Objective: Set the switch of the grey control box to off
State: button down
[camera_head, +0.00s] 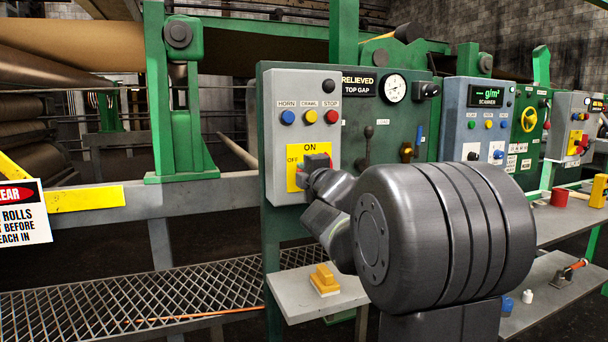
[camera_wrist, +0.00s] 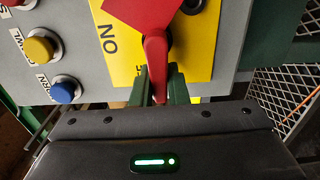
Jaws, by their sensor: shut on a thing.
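The grey control box (camera_head: 270,135) hangs on a green panel at centre left in the head view, and its face (camera_wrist: 80,18) fills the upper left of the wrist view. Its yellow switch plate (camera_head: 292,153) reads ON at the top and OFF at the left. In the wrist view, the red switch handle (camera_wrist: 155,50) points down the picture, toward the partly hidden OFF label. My gripper (camera_wrist: 157,88) is shut on the handle, with a green finger on each side. In the head view, my gripper (camera_head: 316,172) covers much of the plate and switch.
Blue, yellow and red buttons (camera_head: 310,116) sit above the switch plate. A lever (camera_head: 368,145) and a gauge (camera_head: 395,88) are just to the right. A yellow block (camera_head: 325,280) lies on a grey shelf below. A scanner box (camera_head: 455,120) hangs farther right.

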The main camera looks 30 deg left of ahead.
jog(key=shift+f, duration=0.1)
jog(key=c, duration=1.4)
grip_release()
jog(key=shift+c, duration=0.2)
jog(key=p+v, duration=0.2)
jog(key=v, duration=1.1)
jog(key=shift+s+d, duration=0.25)
jog(key=b+x, duration=0.2)
jog(key=x, duration=1.1)
jog(key=shift+w+a, duration=0.3)
